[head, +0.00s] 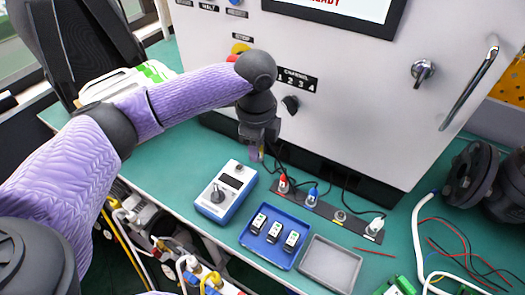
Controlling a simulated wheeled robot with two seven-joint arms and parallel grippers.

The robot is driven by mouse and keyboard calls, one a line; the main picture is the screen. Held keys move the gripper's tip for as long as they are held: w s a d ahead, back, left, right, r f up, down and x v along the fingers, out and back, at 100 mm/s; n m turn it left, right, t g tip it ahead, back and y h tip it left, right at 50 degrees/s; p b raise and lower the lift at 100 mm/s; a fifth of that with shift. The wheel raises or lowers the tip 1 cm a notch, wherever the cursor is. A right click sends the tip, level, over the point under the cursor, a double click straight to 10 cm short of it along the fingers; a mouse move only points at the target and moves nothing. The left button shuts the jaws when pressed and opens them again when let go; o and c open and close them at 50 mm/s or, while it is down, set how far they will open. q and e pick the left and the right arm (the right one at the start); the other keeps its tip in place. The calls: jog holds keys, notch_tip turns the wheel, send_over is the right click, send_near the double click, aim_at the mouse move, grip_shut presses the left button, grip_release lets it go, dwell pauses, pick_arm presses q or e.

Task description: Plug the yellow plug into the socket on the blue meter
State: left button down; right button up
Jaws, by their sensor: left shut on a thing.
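My left gripper (257,148) points down and is shut on the yellow plug (255,154). Only a small part of the plug shows below the dark fingers. The blue meter (215,207) lies on the green bench to the lower left of the gripper. It has a white face, a dark knob and a small dark display. A small round fitting near its far end looks like the socket (239,168), just below and left of the plug. The plug appears apart from the meter. My right gripper is not in view.
Behind the meter stands a grey cabinet (350,90) with knobs and a handle. A dark strip (328,213) carries red, blue and white plugs with cables. A blue tray (267,255) holds three small modules beside an empty grey tray (330,264). Loose wires lie at right.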

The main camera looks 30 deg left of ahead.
pick_arm(q)
jog(key=w+a+m+p, duration=0.2)
jog(key=a+m+p, duration=0.3)
jog(key=m, duration=0.8)
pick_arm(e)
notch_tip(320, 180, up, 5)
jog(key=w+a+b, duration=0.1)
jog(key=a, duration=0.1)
pick_arm(q)
jog(key=f+b, duration=0.4)
jog(key=a+f+b, duration=0.1)
jog(key=f+b, duration=0.1)
jog(key=shift+f, duration=0.35)
jog(key=shift+f+b, duration=0.4)
jog(key=shift+f, duration=0.2)
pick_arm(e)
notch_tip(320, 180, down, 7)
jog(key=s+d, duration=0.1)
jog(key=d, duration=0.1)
pick_arm(q)
jog(key=shift+f, duration=0.25)
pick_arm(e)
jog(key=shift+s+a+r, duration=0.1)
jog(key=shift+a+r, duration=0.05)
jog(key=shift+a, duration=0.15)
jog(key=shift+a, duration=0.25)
